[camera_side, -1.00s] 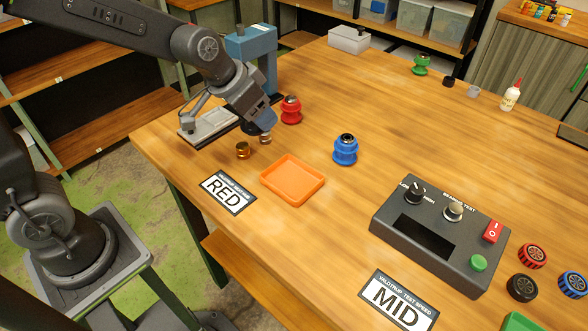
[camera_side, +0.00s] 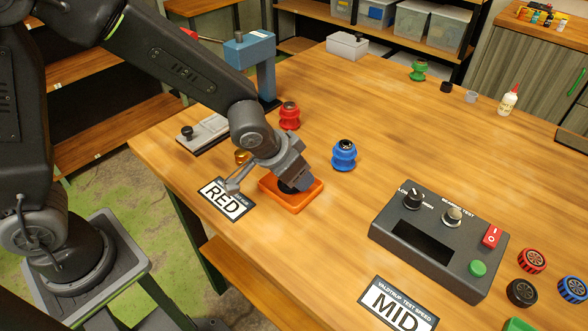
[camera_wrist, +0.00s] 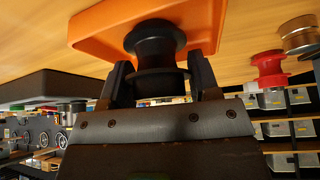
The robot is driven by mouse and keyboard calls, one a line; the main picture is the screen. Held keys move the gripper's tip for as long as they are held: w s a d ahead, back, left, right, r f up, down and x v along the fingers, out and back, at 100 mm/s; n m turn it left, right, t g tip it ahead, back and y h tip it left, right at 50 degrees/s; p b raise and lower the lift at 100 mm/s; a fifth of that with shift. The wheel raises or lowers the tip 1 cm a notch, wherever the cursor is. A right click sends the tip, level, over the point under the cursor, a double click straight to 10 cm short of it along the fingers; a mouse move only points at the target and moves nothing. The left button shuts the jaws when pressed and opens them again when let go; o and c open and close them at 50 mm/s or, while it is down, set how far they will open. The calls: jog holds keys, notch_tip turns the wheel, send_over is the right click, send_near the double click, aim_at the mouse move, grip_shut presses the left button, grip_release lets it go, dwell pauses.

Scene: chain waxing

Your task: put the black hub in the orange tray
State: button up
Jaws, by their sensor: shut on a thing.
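The black hub (camera_wrist: 155,42) is between my gripper's fingers in the wrist view, seen against the orange tray (camera_wrist: 95,25). In the side view, my gripper (camera_side: 292,183) points down over the orange tray (camera_side: 316,192), inside its outline. The fingers are shut on the hub, of which only a dark part (camera_side: 286,187) shows there. The hub is at or just above the tray floor; I cannot tell whether it touches.
A blue hub (camera_side: 344,155) stands just right of the tray, and a red hub (camera_side: 289,116) stands behind it. A bearing tester (camera_side: 440,240) stands at the right. The back middle of the table is clear.

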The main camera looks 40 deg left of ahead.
jog(key=o, duration=0.8)
jog(key=v, duration=1.2)
jog(key=s+a+r, duration=0.1)
jog(key=s+a, duration=0.2)
jog(key=s, duration=0.1)
jog(key=s+a+r+n, duration=0.1)
jog(key=s+a+r, duration=0.1)
jog(key=s+a, duration=0.2)
jog(key=s+a+r+n+y, duration=0.1)
jog(key=s+a+r, duration=0.1)
jog(key=s+a, duration=0.2)
jog(key=shift+s, duration=0.4)
